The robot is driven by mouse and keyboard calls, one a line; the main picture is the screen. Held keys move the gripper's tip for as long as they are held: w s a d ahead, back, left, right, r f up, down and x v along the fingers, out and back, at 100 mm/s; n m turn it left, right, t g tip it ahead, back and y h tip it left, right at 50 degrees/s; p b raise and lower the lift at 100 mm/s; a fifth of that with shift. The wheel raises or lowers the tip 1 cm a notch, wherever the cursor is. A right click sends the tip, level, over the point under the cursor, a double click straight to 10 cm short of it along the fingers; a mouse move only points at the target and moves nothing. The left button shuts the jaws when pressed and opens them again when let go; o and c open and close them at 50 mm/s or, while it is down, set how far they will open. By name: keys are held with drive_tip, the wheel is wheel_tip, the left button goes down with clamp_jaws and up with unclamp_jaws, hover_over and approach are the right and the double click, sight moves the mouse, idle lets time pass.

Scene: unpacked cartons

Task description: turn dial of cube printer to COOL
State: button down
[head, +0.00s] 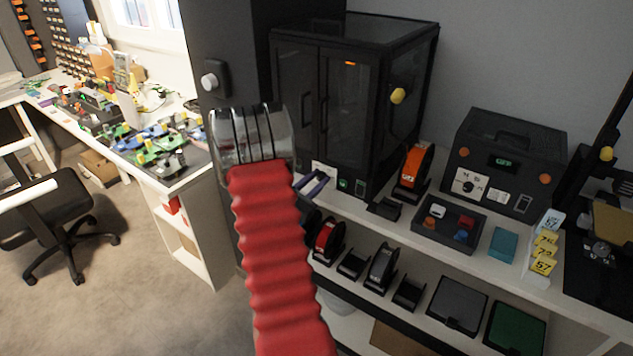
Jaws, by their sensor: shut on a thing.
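The cube printer (343,110) is a tall black cabinet with dark glass doors, standing on the white shelf against the wall. A white dial label (322,166) shows low on its front. My gripper (323,177) has two dark purple fingers reaching from behind my red arm to this label. The fingers are shut on the dial, which they hide. The dial's pointer and the word it points at cannot be read. A green-lit button and a dark socket sit just right of the label.
Right of the printer are an orange spool (413,170), a black parts tray (447,230) and a black box with a green display (503,163). Spools and bins fill the lower shelf. A cluttered workbench (185,175) and black chair (62,215) stand left; the floor between is clear.

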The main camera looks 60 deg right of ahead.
drive_tip(key=shift+w, duration=0.1)
idle(0.3)
drive_tip(key=c, duration=1.5)
unclamp_jaws()
drive_tip(key=a, duration=0.4)
drive_tip(key=w+a, duration=0.1)
drive_tip(key=a, duration=0.4)
drive_tip(key=w+a, duration=0.1)
drive_tip(key=a, duration=0.3)
drive_tip(key=shift+w+a, duration=0.1)
drive_tip(key=shift+a, duration=0.2)
drive_tip(key=shift+f, duration=0.15)
